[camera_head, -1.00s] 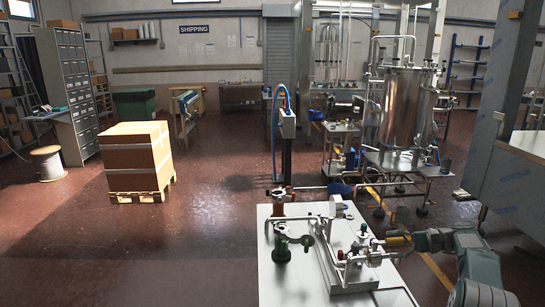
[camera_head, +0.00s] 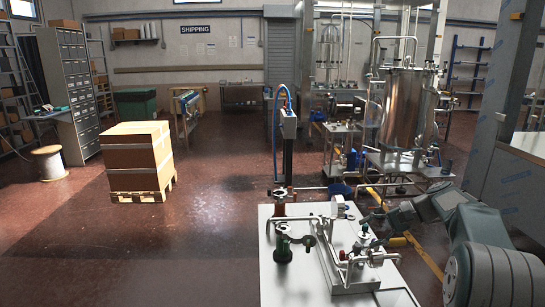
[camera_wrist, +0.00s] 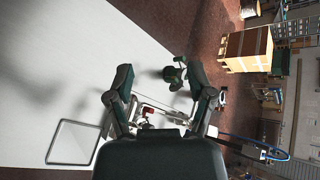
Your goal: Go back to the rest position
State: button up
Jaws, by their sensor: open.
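My gripper (camera_head: 376,213) is at the right of the head view, above the far right edge of the white table (camera_head: 300,285). In the wrist view its two fingers (camera_wrist: 160,76) are spread apart with nothing between them. A metal pipe assembly with a red-marked valve (camera_head: 364,238) is mounted on the table, left of and below my gripper.
A steel tank (camera_head: 404,110) on a wheeled frame stands behind the table. A blue-hosed post (camera_head: 288,130) stands behind the table's left side. A large carton (camera_head: 137,155) sits on a pallet at left. The red floor between carton and table is clear.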

jog(key=s+a+r+n+h, duration=0.2)
jog(key=s+a+h, duration=0.15)
jog(key=s, duration=0.45)
jog(key=s+a+r+n+h, duration=0.1)
jog(key=s+a+r+h, duration=0.2)
jog(key=s+a, duration=0.3)
jog(key=s+f+n+t+h, duration=0.2)
jog(key=s+f, duration=0.1)
jog(key=s, duration=0.7)
jog(key=s+f+n+t+h, duration=0.2)
jog(key=s+f+n, duration=0.1)
jog(key=s, duration=0.6)
jog(key=shift+s+h, duration=0.35)
